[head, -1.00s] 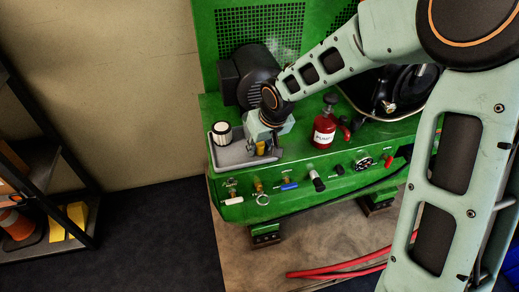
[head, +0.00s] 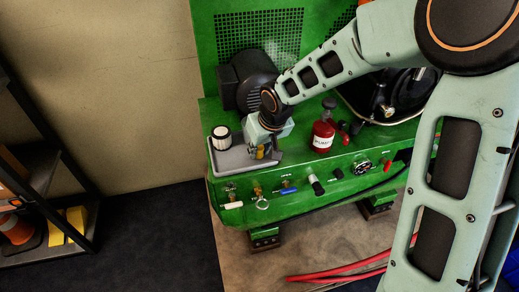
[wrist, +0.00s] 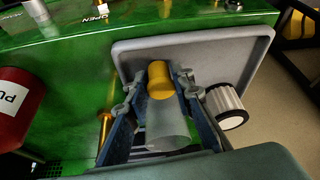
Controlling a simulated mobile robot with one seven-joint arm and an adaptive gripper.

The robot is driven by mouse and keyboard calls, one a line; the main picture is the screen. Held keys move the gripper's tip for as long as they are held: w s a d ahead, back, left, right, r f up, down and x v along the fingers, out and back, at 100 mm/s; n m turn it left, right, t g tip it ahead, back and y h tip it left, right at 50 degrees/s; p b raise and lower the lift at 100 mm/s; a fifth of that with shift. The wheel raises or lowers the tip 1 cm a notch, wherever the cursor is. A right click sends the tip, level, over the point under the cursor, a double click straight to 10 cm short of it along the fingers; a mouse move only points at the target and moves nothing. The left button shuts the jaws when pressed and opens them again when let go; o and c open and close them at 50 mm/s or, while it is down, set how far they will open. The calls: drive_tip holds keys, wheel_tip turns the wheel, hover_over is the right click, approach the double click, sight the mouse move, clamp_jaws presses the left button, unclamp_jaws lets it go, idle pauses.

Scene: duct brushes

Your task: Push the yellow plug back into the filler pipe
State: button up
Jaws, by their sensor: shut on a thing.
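My gripper (head: 267,151) is over the grey tray (head: 228,160) on the green machine, pointing down. In the wrist view its two dark fingers (wrist: 165,105) are closed around a piece with a yellow round part (wrist: 160,80) and a pale grey cylinder nearer the camera. I take the yellow part for the yellow plug; it also shows between the fingers in the head view (head: 261,152). Whether it touches the tray cannot be told. A thin brass-coloured rod (wrist: 105,130) stands just left of the fingers in the wrist view. I cannot tell which part is the filler pipe.
Valves and knobs line the front panel (head: 290,190). A black motor (head: 247,80) is behind.

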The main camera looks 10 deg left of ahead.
sight(260, 148)
drive_tip(key=shift+r+p, duration=0.3)
drive_tip(key=shift+r, duration=0.2)
wheel_tip(260, 148, up, 2)
drive_tip(key=shift+p, duration=0.85)
drive_tip(key=s+d+r+p, duration=0.6)
drive_tip(key=s+r+p, duration=0.3)
drive_tip(key=s+p, duration=0.3)
drive_tip(key=shift+s+r, duration=0.3)
drive_tip(key=shift+s, duration=0.05)
drive_tip(key=w+d+m+h, duration=0.1)
drive_tip(key=w+d+m, duration=0.1)
drive_tip(key=d, duration=0.4)
drive_tip(key=w+d+m, duration=0.2)
drive_tip(key=w+d, duration=0.1)
drive_tip(key=d, duration=0.3)
drive_tip(key=w+d+m+t+h, duration=0.1)
drive_tip(key=w+d+m, duration=0.2)
drive_tip(key=d, duration=0.3)
drive_tip(key=shift+h, duration=0.3)
